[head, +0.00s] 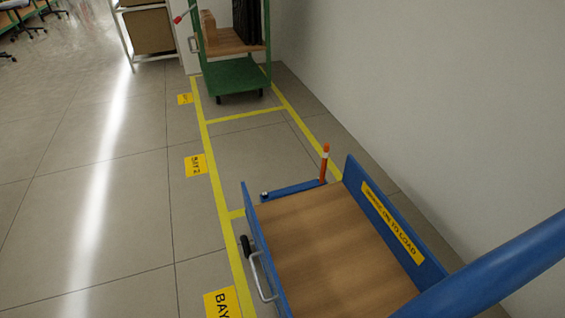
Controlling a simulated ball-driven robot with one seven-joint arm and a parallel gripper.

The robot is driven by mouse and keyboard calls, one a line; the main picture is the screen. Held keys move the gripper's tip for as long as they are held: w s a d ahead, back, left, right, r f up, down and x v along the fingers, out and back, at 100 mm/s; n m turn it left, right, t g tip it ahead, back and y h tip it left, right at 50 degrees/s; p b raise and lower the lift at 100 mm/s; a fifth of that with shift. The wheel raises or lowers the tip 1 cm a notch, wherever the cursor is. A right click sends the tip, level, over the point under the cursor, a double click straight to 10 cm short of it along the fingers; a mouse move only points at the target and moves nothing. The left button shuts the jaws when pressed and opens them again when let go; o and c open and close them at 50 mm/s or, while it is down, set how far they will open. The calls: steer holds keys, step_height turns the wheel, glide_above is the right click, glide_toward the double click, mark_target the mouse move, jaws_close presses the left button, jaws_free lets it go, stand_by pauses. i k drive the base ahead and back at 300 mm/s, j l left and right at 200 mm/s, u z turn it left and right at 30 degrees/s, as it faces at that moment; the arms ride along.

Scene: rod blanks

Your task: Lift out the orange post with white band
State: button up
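The orange post (323,168) stands upright at the far end of a blue cart with a wooden deck (325,245). A white band shows near the top of the post. Its foot is at the right part of a low blue bar (290,190) along the cart's far end; how it is seated there is too small to tell. My gripper is not in view.
Blue side panels (388,218) flank the empty deck, close to a pale wall (450,100). A thick blue tube (500,275) crosses the lower right. A green trolley (235,76) stands beyond an empty bay. Open floor (110,200) lies left.

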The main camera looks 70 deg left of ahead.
mark_target(325, 157)
steer(key=u, duration=1.6)
steer(key=i+j+z, duration=0.1)
steer(key=i+j, duration=1.4)
steer(key=i+j+z, duration=0.15)
steer(key=i+j, duration=0.55)
steer(key=j, duration=0.15)
